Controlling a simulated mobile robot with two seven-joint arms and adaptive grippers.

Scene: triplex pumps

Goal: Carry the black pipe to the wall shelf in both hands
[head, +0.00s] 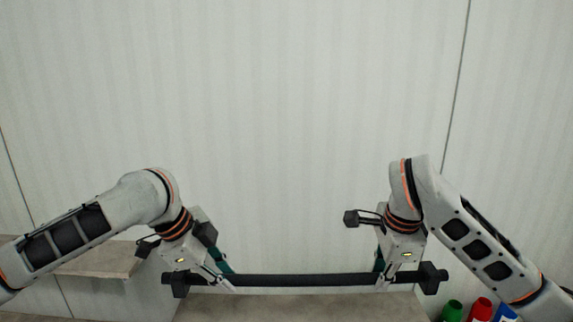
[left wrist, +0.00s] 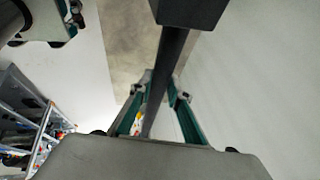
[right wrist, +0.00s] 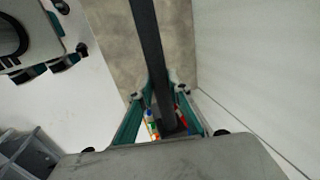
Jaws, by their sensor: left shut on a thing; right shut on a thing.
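The black pipe (head: 305,280) is a long bar with a square block at each end, and it lies level across the lower part of the head view. My left gripper (head: 226,284) is shut on it near its left end. My right gripper (head: 384,282) is shut on it near its right end. The pipe also runs between the fingers in the left wrist view (left wrist: 168,75) and the right wrist view (right wrist: 150,55). A grey-brown shelf (head: 300,307) shows below and behind the pipe against the wall.
Another shelf board (head: 100,262) is on the wall at the left. Green (head: 452,309), red (head: 481,308) and blue (head: 505,313) items stand at the lower right. The pale panelled wall (head: 290,120) fills the background. In the left wrist view a metal rack (left wrist: 25,120) stands at the left.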

